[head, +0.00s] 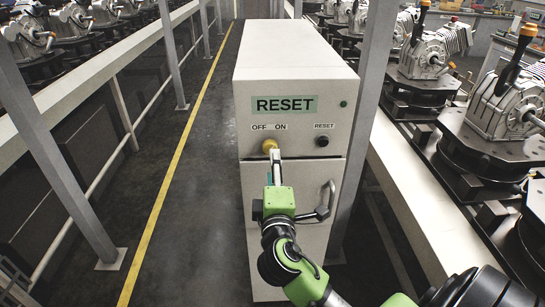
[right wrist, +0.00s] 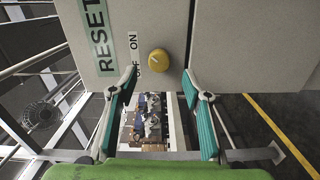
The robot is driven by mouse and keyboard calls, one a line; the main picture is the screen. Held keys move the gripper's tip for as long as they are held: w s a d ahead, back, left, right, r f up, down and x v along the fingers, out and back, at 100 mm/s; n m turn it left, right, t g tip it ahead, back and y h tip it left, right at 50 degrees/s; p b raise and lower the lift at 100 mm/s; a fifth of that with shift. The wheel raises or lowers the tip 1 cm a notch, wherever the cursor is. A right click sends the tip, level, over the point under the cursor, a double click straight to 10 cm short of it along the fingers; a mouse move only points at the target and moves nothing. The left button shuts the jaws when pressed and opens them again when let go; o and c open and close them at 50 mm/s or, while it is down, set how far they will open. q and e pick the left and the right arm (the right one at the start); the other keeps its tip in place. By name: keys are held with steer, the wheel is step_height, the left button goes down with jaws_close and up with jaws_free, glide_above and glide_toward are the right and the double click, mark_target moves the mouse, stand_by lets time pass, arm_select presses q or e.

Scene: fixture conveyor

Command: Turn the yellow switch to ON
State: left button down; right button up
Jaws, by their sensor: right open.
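The yellow switch (head: 269,145) is a round knob on the front of a light grey cabinet, just under the OFF and ON labels. In the right wrist view the knob (right wrist: 158,61) stands just beyond the fingertips, roughly centred between them. I cannot clearly tell which label its faint mark points to. My right gripper (head: 276,164) is in front of the cabinet, just below the knob, and partly covers its lower side. In the right wrist view its teal-padded fingers (right wrist: 159,76) are spread with nothing between them. My left gripper is not in view.
The cabinet (head: 292,65) carries a green RESET sign (head: 284,105) and a black reset button (head: 322,141) right of the switch. A door handle (head: 327,200) sits lower down, close to my right arm. Conveyors with machine parts (head: 432,52) run along both sides. The left floor (head: 205,215) is clear.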

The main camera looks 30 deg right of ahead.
steer(key=v, duration=0.3)
steer(key=shift+s+a, duration=0.15)
steer(key=shift+s, duration=0.2)
steer(key=w+a+f+g+y, duration=0.1)
steer(key=a+f+g+y, duration=0.1)
steer(key=f, duration=1.1)
steer(key=w+a+f+g+y, duration=0.1)
steer(key=a+f+y, duration=0.15)
steer(key=f, duration=0.95)
steer(key=s+a+f+g+y, duration=0.15)
steer(key=s+f, duration=0.25)
steer(key=f, duration=0.5)
steer(key=s+f+g+y, duration=0.1)
steer(key=s+f+g, duration=0.15)
steer(key=f, duration=0.65)
steer(key=s+a+f+m+g+y, duration=0.2)
steer(key=s+f+m+g, duration=0.2)
steer(key=s+f, duration=1.45)
steer(key=s+f+m+g, duration=0.1)
steer(key=s+f+m, duration=0.1)
steer(key=s, duration=0.7)
steer(key=s+f+m+g, duration=0.2)
steer(key=s+f, duration=0.2)
steer(key=s, duration=0.6)
steer(key=shift+a+y, duration=0.2)
steer(key=shift+y, duration=0.1)
